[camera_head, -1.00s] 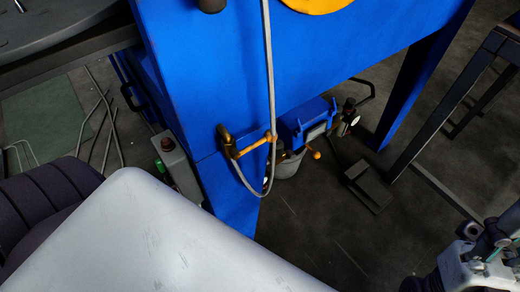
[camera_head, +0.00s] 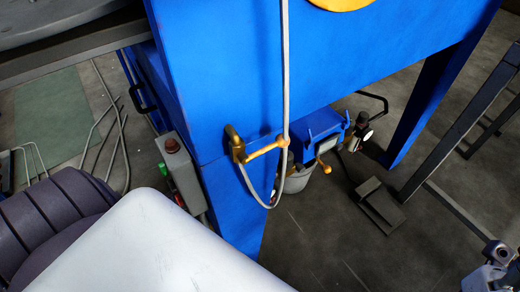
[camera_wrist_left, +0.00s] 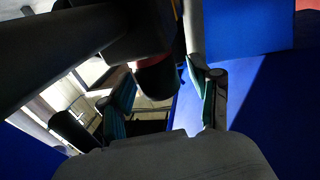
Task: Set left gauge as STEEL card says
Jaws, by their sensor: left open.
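No STEEL card can be made out. A small round gauge-like part (camera_head: 365,132) with a pale face sits beside a small blue box (camera_head: 315,125) on the machine's lower side; its reading is too small to tell. My left gripper (camera_wrist_left: 163,92) shows in the left wrist view, with teal-padded fingers spread apart. A dark, partly red object (camera_wrist_left: 157,76) shows between or beyond the fingers; I cannot tell what it is. The left gripper is not in the head view. Part of my right arm's end shows at the lower right edge of the head view; its fingers are not clear.
A large blue machine (camera_head: 270,80) fills the middle. A yellow-handled valve (camera_head: 262,150) and a hanging grey hose (camera_head: 285,60) are on it. A grey switch box (camera_head: 180,175) stands at its left.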

